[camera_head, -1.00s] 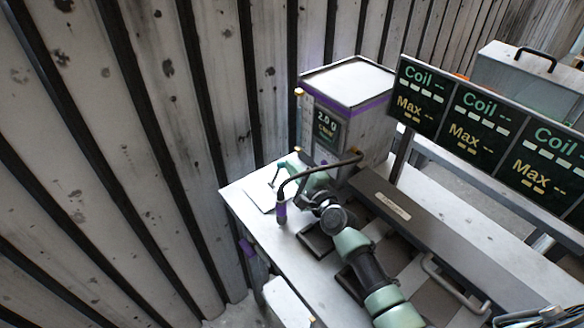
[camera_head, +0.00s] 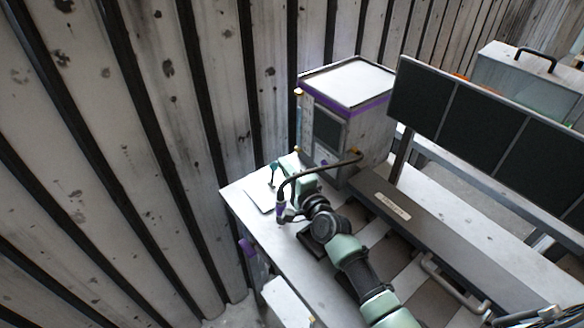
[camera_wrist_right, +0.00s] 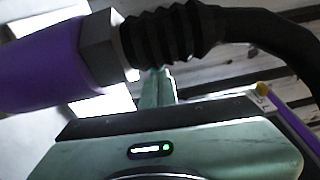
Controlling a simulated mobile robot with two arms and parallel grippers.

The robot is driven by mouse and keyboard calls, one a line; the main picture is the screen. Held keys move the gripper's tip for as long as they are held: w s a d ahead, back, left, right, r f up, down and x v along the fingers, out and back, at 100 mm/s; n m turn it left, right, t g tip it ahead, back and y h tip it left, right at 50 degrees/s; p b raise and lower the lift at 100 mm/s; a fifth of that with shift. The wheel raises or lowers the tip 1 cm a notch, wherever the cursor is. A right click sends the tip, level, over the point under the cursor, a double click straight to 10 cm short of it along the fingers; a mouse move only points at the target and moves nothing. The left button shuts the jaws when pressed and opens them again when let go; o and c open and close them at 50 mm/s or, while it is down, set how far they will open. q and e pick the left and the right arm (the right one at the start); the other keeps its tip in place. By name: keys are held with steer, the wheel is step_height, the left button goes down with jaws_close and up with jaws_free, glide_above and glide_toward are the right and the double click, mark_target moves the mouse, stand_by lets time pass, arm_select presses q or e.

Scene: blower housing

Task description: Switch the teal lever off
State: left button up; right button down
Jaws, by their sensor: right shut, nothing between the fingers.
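The small teal lever (camera_head: 274,172) stands at the back left end of the pale bench, in front of the grey cabinet, at a white plate (camera_head: 258,198). My right gripper (camera_head: 294,183) is shut and empty, just right of the lever, with a visible gap between its palm and the lever. The black hose partly covers the gripper's tip, so contact cannot be told. In the right wrist view, shut pale-green fingers (camera_wrist_right: 160,88) show beyond the palm, partly behind the hose. My left gripper is out of view.
The grey cabinet (camera_head: 345,132) stands just behind. A panel of dark screens (camera_head: 484,118) rises at the right. A corrugated wall (camera_head: 120,160) closes off the left.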

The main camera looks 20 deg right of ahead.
steer(key=shift+s+a+r+n, duration=0.2)
steer(key=shift+a+n, duration=0.35)
steer(key=shift+n, duration=0.35)
steer(key=shift+s, duration=0.15)
